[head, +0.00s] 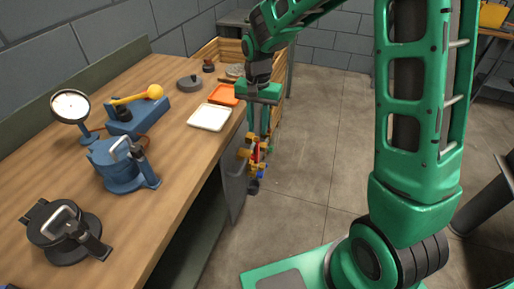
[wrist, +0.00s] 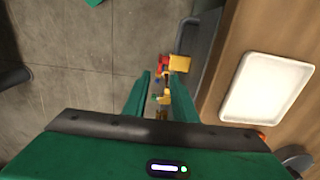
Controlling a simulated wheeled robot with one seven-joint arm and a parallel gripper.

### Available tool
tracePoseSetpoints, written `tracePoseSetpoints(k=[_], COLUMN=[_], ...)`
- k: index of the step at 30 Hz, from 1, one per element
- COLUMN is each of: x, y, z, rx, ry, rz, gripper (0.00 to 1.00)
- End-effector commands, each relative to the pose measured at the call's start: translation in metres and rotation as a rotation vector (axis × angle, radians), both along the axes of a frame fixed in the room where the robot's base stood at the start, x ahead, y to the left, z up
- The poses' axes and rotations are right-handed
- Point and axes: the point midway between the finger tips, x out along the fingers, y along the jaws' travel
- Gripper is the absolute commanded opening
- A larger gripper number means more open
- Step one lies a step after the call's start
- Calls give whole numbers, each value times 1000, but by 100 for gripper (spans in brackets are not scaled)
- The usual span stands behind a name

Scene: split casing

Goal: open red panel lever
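A grey panel (head: 236,185) hangs at the bench's right side, and its dark edge shows in the wrist view (wrist: 207,45). Small coloured parts stick out from it. A red lever (head: 256,153) sits among yellow and blue pieces; a red part also shows in the wrist view (wrist: 163,62), beside a yellow block (wrist: 180,63). My gripper (head: 258,133) points down just above these parts. In the wrist view its two green fingers (wrist: 160,80) stand apart, with small coloured parts seen in the gap. Whether the fingers touch the red lever cannot be told.
The wooden bench (head: 160,215) holds a white tray (head: 210,117), an orange tray (head: 224,94), a gauge (head: 71,106), a blue lever box (head: 140,112) and blue and black clamp devices. A wooden crate (head: 232,50) stands behind. Floor right of the panel is clear.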

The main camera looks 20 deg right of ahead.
Motion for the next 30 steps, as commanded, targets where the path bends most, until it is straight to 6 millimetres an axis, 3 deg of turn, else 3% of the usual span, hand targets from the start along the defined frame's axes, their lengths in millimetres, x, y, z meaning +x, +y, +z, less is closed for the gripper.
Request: tracePoseSetpoints(k=[5, 18, 24, 30], x=[0, -1, 0, 0], y=[0, 0, 0, -1], z=[-17, -89, -104, -107], rx=[0, 0, 0, 0], ry=[4, 3, 1, 0], rz=[0, 0, 0, 0], gripper=[25, 25, 25, 25])
